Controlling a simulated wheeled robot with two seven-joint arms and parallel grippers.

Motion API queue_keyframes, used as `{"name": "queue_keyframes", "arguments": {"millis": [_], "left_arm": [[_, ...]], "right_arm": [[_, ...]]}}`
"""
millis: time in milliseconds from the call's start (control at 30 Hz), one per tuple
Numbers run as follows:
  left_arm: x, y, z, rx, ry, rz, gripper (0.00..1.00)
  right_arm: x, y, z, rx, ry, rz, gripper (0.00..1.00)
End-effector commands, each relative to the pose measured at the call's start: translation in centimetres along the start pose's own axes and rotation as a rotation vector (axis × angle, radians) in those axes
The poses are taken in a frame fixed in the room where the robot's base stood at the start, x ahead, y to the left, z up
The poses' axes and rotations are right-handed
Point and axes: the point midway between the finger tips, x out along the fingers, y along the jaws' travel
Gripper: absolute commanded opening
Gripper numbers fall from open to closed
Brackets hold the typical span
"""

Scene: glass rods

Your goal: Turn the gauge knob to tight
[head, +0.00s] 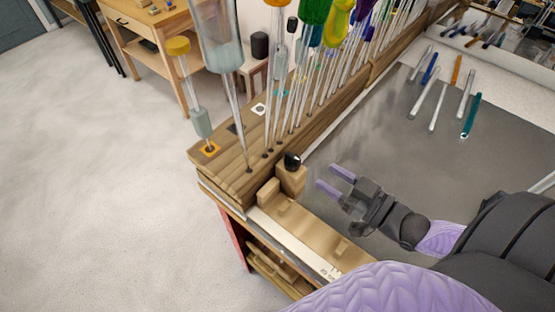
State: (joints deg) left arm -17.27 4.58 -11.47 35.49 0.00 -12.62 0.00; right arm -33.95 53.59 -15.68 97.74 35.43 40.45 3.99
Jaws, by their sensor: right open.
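The gauge knob (292,160) is small and black. It sits on top of a wooden block (291,180) at the far end of the wooden gauge, near the rack. A second, lower block (267,191) stands beside it on the left. My right gripper (326,176) is open and empty, with two purple fingers pointing left toward the knob. It is a short way to the right of the knob and block, apart from them in the picture. I cannot read the knob's setting. My left gripper is not in view.
A wooden rack (235,160) behind the gauge holds several upright glass rods and coloured pieces. Several loose rods, one of them teal (471,117), lie on the grey mat (375,130) at the upper right. A white marked strip (290,243) runs along the gauge's front. Mat space around my gripper is clear.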

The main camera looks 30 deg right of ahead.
Motion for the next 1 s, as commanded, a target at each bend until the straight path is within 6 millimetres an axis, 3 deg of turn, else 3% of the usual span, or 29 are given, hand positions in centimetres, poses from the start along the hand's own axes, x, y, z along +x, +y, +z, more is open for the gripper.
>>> {"name": "queue_keyframes", "arguments": {"millis": [100, 267, 700, 1000], "left_arm": [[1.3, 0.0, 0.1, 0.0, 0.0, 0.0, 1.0], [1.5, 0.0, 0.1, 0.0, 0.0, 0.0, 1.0], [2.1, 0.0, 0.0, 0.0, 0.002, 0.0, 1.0], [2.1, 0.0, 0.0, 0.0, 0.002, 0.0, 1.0]], "right_arm": [[-0.3, 0.4, 1.2, -0.007, -0.002, 0.012, 0.53], [-0.2, 0.7, 1.4, -0.01, 0.001, 0.019, 0.53], [8.1, 0.8, 1.2, -0.009, 0.004, 0.019, 0.53], [9.5, 0.8, 1.2, -0.009, 0.0, 0.017, 0.53]]}}
